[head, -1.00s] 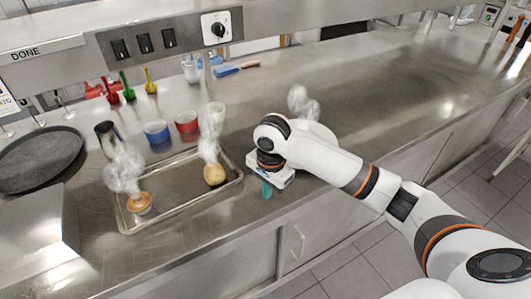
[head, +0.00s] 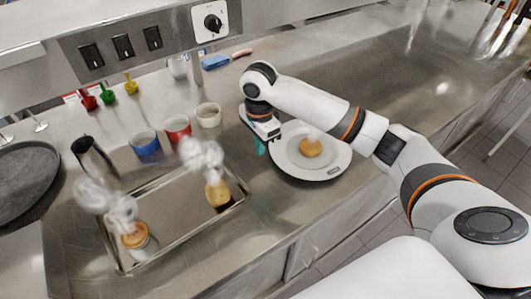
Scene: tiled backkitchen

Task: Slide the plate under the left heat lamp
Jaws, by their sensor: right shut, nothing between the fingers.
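The white plate (head: 284,163) stands on the steel counter right of centre, with a round golden-brown food item (head: 310,147) on it. My right gripper (head: 261,147) is shut and empty, pointing down beside the plate's left edge. Its teal fingertips are very close to the rim; I cannot tell whether they touch. No heat lamp is clearly visible; a panel with several black switches and a dial (head: 212,22) sits above the counter at the top. My left gripper is not in view.
A metal tray (head: 176,208) with two steaming food items lies left of the gripper. Blue (head: 145,143), red (head: 177,128) and cream (head: 208,115) cups stand behind it. A dark round pan (head: 25,180) is at far left. Counter right of the plate is clear.

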